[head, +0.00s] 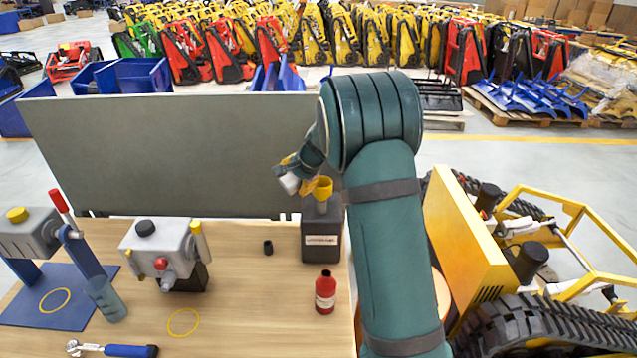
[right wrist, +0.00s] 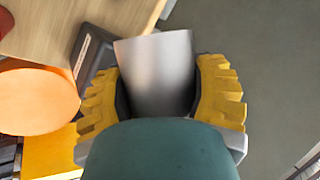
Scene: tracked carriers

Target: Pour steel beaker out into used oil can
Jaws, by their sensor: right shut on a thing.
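The steel beaker (right wrist: 157,75) sits between the yellow fingers of my right gripper (right wrist: 160,95), which is shut on it. In the head view a pale part of the beaker (head: 290,184) shows beside the gripper (head: 297,176), at the upper left of the can. It looks tilted; its mouth and contents cannot be made out. The used oil can (head: 321,225) is dark grey with a white label and stands at the table's back right. A yellow funnel (head: 322,187) sits in its top, just right of the beaker. My left gripper is not in view.
A red bottle (head: 325,292) stands in front of the can, a small black cap (head: 268,247) to its left. A grey machine (head: 163,250), a blue-grey cup (head: 105,298) and a blue-handled tool (head: 115,350) are further left. A grey panel (head: 180,150) stands behind the table.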

